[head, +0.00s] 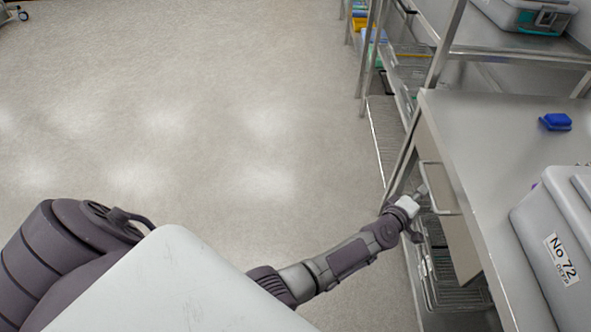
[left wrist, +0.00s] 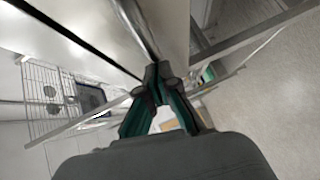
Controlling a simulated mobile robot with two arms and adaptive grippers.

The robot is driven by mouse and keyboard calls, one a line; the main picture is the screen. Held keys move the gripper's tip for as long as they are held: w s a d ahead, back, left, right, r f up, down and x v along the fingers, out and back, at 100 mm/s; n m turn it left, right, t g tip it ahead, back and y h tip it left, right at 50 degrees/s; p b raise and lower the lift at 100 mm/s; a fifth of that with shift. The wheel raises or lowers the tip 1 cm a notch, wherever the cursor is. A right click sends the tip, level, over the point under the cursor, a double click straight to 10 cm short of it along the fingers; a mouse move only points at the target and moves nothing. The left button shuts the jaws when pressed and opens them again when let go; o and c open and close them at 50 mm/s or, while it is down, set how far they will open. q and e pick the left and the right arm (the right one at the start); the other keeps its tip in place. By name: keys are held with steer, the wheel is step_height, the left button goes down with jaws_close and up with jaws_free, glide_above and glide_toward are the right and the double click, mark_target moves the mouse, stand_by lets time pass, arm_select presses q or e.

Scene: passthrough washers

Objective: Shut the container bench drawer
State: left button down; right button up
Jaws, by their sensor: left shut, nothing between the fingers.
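The bench drawer front (head: 455,236) is a beige panel under the steel bench top, with a pale bar handle (head: 441,190). From above I cannot tell how far it stands out. My left gripper (head: 422,190) is at the handle, shut and with nothing held. In the left wrist view the shut fingertips (left wrist: 158,72) are close to the metal handle bar (left wrist: 138,28); whether they touch is unclear. A dark gap runs along the drawer panel (left wrist: 92,28) there. My right gripper is out of view.
A grey bin marked No 72 (head: 561,258) and a small blue item (head: 556,122) stand on the bench top (head: 480,130). Wire baskets (head: 450,265) sit below. A shelf rack (head: 385,130) stands beyond.

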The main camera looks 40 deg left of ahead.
arm_select(q)
steer(key=shift+w+d+r, duration=0.1)
steer(key=shift+d+r, duration=0.1)
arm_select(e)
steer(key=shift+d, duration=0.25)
